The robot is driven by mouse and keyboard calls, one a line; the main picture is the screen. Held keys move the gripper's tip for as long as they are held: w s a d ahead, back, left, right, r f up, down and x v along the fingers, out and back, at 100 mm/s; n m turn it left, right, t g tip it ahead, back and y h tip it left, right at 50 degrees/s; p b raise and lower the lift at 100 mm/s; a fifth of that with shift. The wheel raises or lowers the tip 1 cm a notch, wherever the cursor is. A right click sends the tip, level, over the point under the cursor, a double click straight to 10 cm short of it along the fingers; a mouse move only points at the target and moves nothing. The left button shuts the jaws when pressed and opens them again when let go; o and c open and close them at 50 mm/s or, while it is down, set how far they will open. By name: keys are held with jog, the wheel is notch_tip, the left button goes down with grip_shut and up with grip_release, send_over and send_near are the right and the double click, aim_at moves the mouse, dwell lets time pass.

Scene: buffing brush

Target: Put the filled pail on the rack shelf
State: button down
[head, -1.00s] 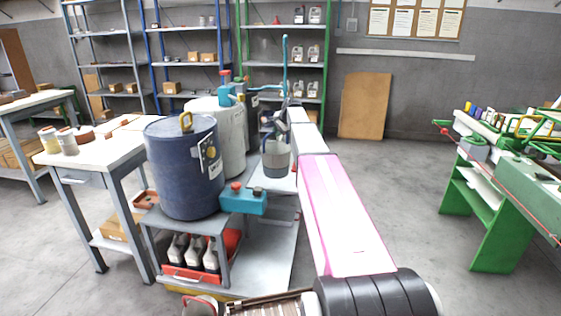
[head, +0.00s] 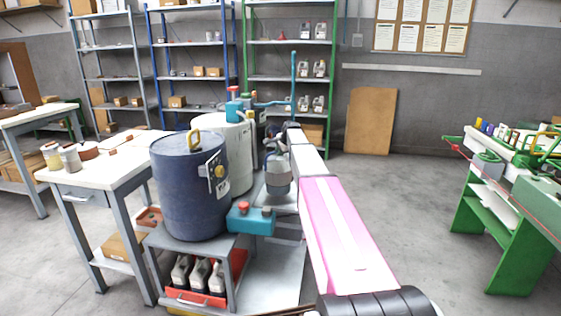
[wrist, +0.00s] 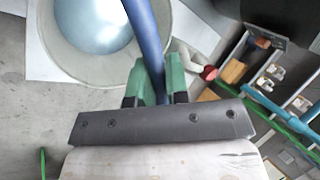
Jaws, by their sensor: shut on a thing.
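The pail (head: 279,184) is grey with a dark upper band and hangs at the far end of my arm, right of the pale drum. In the wrist view the pail (wrist: 52,62) shows its round rim, with a smooth pale-blue content inside. My gripper (wrist: 156,84) has green fingers closed around the pail's blue handle. In the head view my gripper (head: 272,148) is small and partly hidden by my arm. I cannot tell if the pail's base touches the grey surface below it. Racks with shelves stand at the back wall: green (head: 289,78), blue (head: 190,82) and grey (head: 117,77).
A blue drum (head: 185,195) and a pale drum (head: 238,160) stand close left of the pail. A teal box (head: 250,220) sits on the stand's front corner. A white-topped table (head: 105,165) is left, a green bench (head: 490,215) right. Floor between arm and bench is clear.

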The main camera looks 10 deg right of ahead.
jog(key=shift+f, duration=2.15)
jog(key=c, duration=1.1)
grip_release()
jog(key=v, duration=1.2)
jog(key=s+a+f+n+g+h, duration=0.1)
jog(key=s+a+f+n+g, duration=0.1)
jog(key=s+f, duration=0.6)
jog(key=s+a+f+n+g, duration=0.2)
jog(key=s+a+f+n, duration=0.3)
jog(key=s, duration=1.6)
jog(key=s+a+f+n+g+h, duration=0.1)
jog(key=s+f+n, duration=0.5)
jog(key=s+f, duration=0.7)
jog(key=shift+s+a+f+n+g+h, duration=0.25)
jog(key=shift+s+a+g, duration=0.35)
jog(key=shift+s+a, duration=0.5)
